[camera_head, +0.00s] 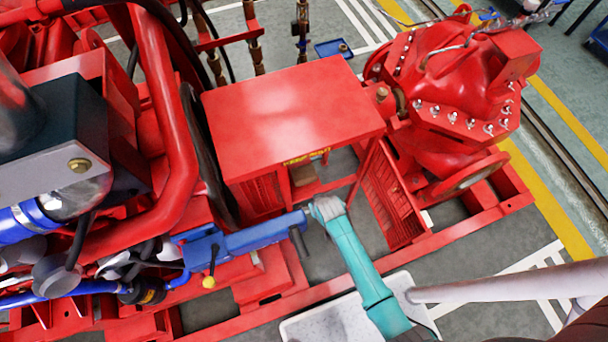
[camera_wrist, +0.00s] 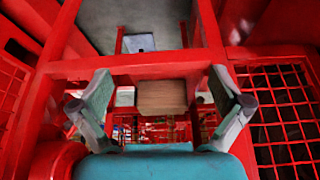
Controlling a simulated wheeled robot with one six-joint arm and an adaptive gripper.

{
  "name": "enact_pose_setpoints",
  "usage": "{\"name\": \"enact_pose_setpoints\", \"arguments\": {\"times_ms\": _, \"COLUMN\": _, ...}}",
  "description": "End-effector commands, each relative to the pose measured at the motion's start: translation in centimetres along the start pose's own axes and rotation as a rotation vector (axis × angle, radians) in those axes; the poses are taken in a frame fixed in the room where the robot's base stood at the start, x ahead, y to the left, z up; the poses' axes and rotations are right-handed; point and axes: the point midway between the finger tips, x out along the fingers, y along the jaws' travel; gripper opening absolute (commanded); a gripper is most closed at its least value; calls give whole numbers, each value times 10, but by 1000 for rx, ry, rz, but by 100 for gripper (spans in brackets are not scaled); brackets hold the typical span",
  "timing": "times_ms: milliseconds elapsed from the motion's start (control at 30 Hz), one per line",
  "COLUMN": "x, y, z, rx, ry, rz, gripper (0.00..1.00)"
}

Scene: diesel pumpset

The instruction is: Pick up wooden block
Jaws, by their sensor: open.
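The wooden block (camera_wrist: 162,97) is light brown and shows in the wrist view between my gripper's fingers, beyond them, under a red frame bar. In the head view a small brown piece that looks like the block (camera_head: 303,176) shows under the red box-like cover. My gripper (camera_wrist: 160,76) is open, with one finger at each side of the block in the picture and nothing held. In the head view my gripper (camera_head: 326,208) is at the cover's open front, just in front of the block. The gap to the block is hard to judge.
The red cover (camera_head: 285,105) lies above, with a mesh door (camera_head: 392,198) open at the right. A red bar (camera_wrist: 135,68) crosses above the block. Mesh panels (camera_wrist: 275,105) flank both sides. A small white item (camera_wrist: 125,96) sits left of the block.

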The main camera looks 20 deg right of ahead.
Motion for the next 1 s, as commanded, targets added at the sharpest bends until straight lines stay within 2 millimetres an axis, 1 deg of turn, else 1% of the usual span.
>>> {"name": "enact_pose_setpoints", "arguments": {"times_ms": 33, "x": 3, "y": -1, "z": -6, "rx": 1, "ry": -12, "rz": 2, "gripper": 100}}
{"name": "enact_pose_setpoints", "arguments": {"times_ms": 267, "x": 12, "y": -1, "z": -23, "rx": 3, "ry": -36, "rz": 5, "gripper": 100}}
{"name": "enact_pose_setpoints", "arguments": {"times_ms": 500, "x": 28, "y": -1, "z": -59, "rx": 3, "ry": -34, "rz": 5, "gripper": 100}}
{"name": "enact_pose_setpoints", "arguments": {"times_ms": 600, "x": 33, "y": -1, "z": -70, "rx": 3, "ry": -34, "rz": 5, "gripper": 100}}
{"name": "enact_pose_setpoints", "arguments": {"times_ms": 867, "x": 39, "y": -1, "z": -82, "rx": 2, "ry": -34, "rz": 5, "gripper": 100}}
{"name": "enact_pose_setpoints", "arguments": {"times_ms": 1000, "x": 45, "y": -1, "z": -98, "rx": 2, "ry": -33, "rz": 5, "gripper": 100}}
